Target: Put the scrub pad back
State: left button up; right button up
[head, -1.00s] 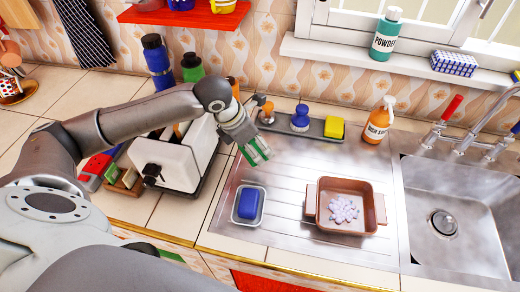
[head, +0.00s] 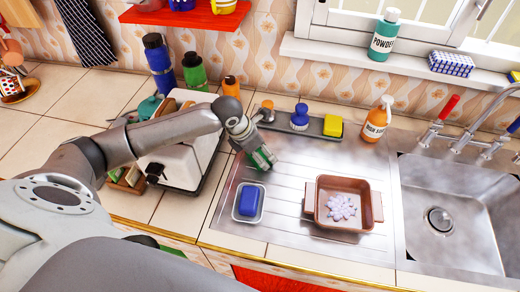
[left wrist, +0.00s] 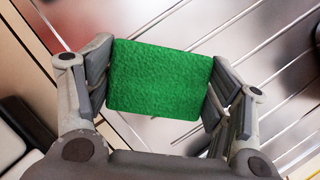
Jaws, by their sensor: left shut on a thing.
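The green scrub pad (left wrist: 160,80) is between the two fingers of my left gripper (left wrist: 158,85) in the left wrist view, with a finger against each side. In the head view the pad (head: 263,159) shows partly behind the fingers of my left gripper (head: 258,156), over the back left of the metal drainboard (head: 285,177). I cannot tell whether it touches the board. A grey tray (head: 316,132) behind it holds a blue-handled brush (head: 299,118) and a yellow sponge (head: 333,126). My right gripper is not in view.
A dish with a blue block (head: 248,201) and a brown pan (head: 343,204) with pale contents stand on the drainboard. A white toaster (head: 180,165) is left of the gripper; the sink (head: 470,222) is at right.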

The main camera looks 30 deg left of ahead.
pick_arm(q)
jog(key=o, duration=0.9)
jog(key=b+v, duration=0.1)
jog(key=v, duration=1.1)
jog(key=shift+a, duration=0.1)
